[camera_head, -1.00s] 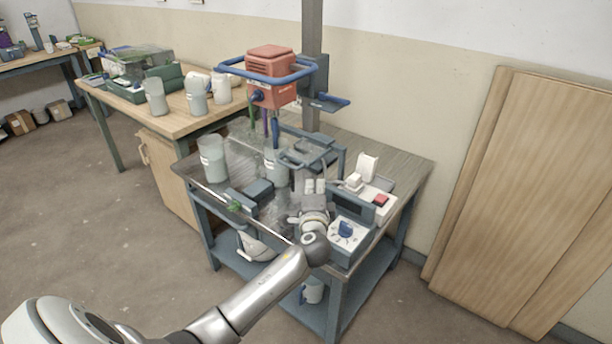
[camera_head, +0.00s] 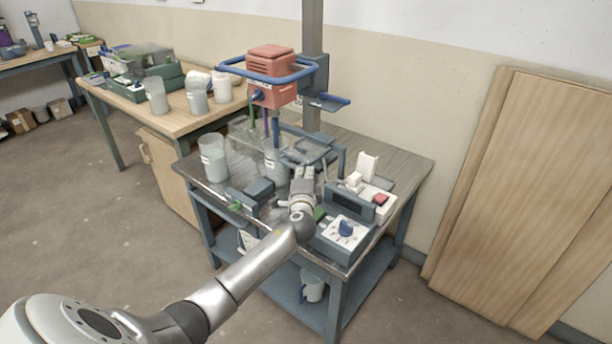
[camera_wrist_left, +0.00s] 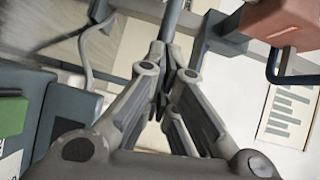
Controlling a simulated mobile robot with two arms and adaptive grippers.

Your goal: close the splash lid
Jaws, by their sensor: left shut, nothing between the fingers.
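The red mixer head (camera_head: 272,78) with its blue ring handle hangs on the grey column above the work table. A translucent bucket (camera_head: 275,165) stands under it. Clear panels (camera_head: 243,130) and a blue-grey frame (camera_head: 335,150) surround this spot; I cannot tell surely which part is the splash lid or how far it is shut. My left gripper (camera_head: 303,172) is shut and empty, just in front of the frame and right of the bucket. The left wrist view shows its fingers together (camera_wrist_left: 168,80), pointing towards the column; contact with the frame cannot be told. My right gripper is not in view.
A control box with a blue knob (camera_head: 345,230) and a white device with a red button (camera_head: 380,198) stand right of my left gripper. Another translucent bucket (camera_head: 214,158) stands at the table's left. Wooden boards (camera_head: 530,190) lean on the right wall.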

